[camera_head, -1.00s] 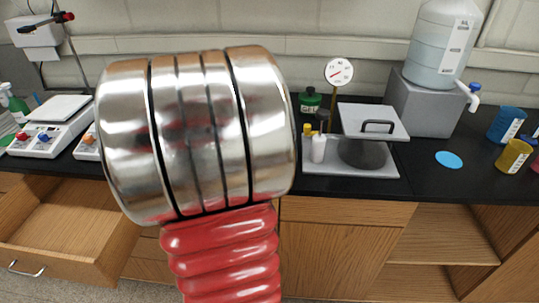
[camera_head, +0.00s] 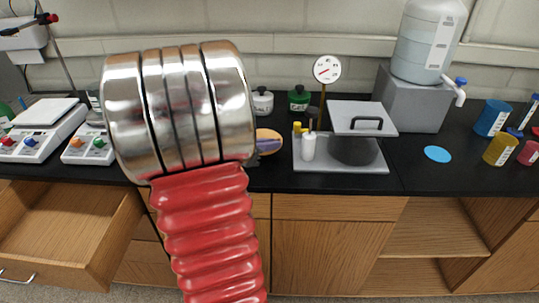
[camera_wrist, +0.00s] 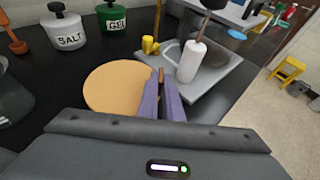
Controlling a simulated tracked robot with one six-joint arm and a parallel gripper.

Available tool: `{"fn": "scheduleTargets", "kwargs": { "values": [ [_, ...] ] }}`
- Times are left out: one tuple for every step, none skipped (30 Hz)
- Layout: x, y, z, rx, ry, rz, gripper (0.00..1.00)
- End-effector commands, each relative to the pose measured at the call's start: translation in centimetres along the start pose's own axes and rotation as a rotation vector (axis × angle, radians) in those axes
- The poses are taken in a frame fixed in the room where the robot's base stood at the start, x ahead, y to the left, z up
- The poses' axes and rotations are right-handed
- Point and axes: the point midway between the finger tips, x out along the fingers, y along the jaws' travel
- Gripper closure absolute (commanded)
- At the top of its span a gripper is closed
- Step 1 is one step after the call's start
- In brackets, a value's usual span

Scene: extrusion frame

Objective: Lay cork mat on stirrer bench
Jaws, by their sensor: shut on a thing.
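The cork mat (camera_wrist: 112,88) is a flat, round tan disc, seen in the wrist view at left of centre. My gripper (camera_wrist: 161,82) has purple fingers, shut on the mat's right edge. In the head view, part of the mat (camera_head: 270,136) shows beside my arm; the rest is hidden behind it. The mat is over the black bench top (camera_head: 350,182), near the front edge; I cannot tell if it touches the surface. White devices with coloured knobs, which look like stirrers, stand at left: one larger (camera_head: 38,138), one smaller (camera_head: 88,146).
A white SALT jar (camera_wrist: 66,30) and green GEL jar (camera_wrist: 113,17) stand behind. A blue disc (camera_head: 437,154) lies farther right. An open drawer (camera_head: 75,225) juts out at lower left.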

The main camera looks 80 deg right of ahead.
Motion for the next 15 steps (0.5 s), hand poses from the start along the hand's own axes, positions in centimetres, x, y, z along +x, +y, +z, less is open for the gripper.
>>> {"fn": "scheduleTargets", "kwargs": {
  "values": [
    [0.2, 0.0, -0.3, -0.002, 0.000, -0.001, 1.00],
    [0.2, 0.0, -0.4, -0.002, 0.000, 0.000, 1.00],
    [0.2, 0.0, -0.5, -0.001, -0.001, 0.000, 1.00],
    [0.2, 0.0, -0.5, 0.000, -0.001, 0.000, 1.00],
    [0.2, 0.0, -0.5, 0.000, -0.001, 0.000, 1.00],
    [0.2, 0.0, -0.5, 0.000, -0.001, 0.000, 1.00],
    [0.2, 0.0, -0.4, 0.000, -0.001, 0.000, 1.00],
    [0.2, 0.0, -0.4, 0.000, -0.001, 0.000, 1.00],
    [0.2, 0.0, -0.4, 0.000, -0.001, 0.000, 1.00],
    [0.2, 0.0, -0.5, 0.000, -0.001, 0.000, 1.00],
    [0.2, 0.0, -0.5, 0.000, -0.001, -0.001, 1.00],
    [0.3, 0.0, -0.6, 0.000, -0.001, -0.001, 1.00],
    [0.4, 0.0, -0.8, -0.001, 0.000, -0.001, 1.00],
    [0.5, -0.1, -1.1, -0.002, 0.000, -0.001, 1.00],
    [0.6, -0.1, -1.5, -0.003, 0.001, -0.002, 1.00]
  ]
}}
